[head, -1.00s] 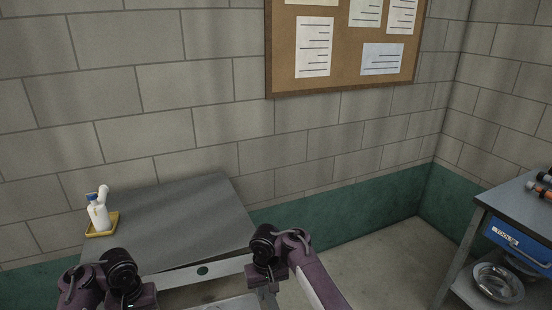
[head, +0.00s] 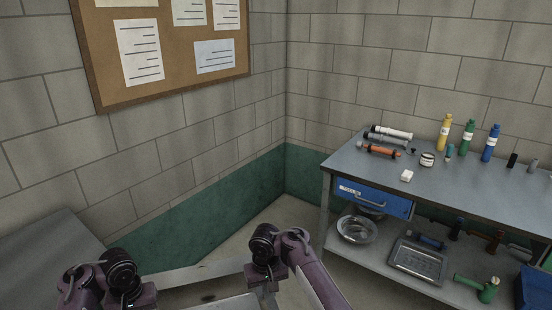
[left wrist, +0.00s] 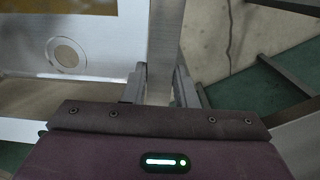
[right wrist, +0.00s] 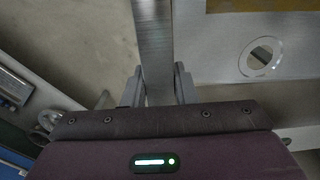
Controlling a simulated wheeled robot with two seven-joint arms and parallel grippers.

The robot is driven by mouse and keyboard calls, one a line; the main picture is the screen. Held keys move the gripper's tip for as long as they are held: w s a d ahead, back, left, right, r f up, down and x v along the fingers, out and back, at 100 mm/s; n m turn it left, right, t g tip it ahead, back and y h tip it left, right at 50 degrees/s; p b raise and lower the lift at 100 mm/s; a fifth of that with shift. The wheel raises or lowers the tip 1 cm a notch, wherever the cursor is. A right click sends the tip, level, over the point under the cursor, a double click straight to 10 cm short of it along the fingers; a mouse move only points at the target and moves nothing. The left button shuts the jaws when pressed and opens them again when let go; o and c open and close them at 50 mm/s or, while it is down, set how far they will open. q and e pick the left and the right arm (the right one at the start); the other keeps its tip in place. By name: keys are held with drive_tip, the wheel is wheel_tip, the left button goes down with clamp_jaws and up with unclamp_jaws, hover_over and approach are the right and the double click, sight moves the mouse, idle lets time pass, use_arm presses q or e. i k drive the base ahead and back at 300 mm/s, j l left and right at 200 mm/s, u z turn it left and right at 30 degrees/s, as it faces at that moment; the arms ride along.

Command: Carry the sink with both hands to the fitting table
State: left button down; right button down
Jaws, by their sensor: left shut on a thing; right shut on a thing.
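My left gripper (left wrist: 160,88) is shut on one side rim of the sink (left wrist: 165,40). My right gripper (right wrist: 158,88) is shut on the opposite rim (right wrist: 153,40). A round hole in the sink shows in both wrist views. A grey workbench (head: 440,205) with a blue drawer stands at the right, apart from the sink. No sign marks it as the fitting table.
On the workbench are tubes (head: 380,150), a white block (head: 407,176) and yellow, green and blue bottles. Its lower shelf holds a round bowl (head: 357,229) and a square tray (head: 418,262). A grey tabletop (head: 45,262) is at left. Bare floor lies between.

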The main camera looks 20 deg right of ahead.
sight(492, 191)
drive_tip(key=z, duration=1.15)
drive_tip(key=i+l+z, duration=0.2)
drive_tip(key=z, duration=0.15)
drive_tip(key=i+l+z, duration=0.3)
drive_tip(key=i+l, duration=0.25)
drive_tip(key=i, duration=0.15)
drive_tip(key=i+l, duration=0.2)
drive_tip(key=i, duration=0.2)
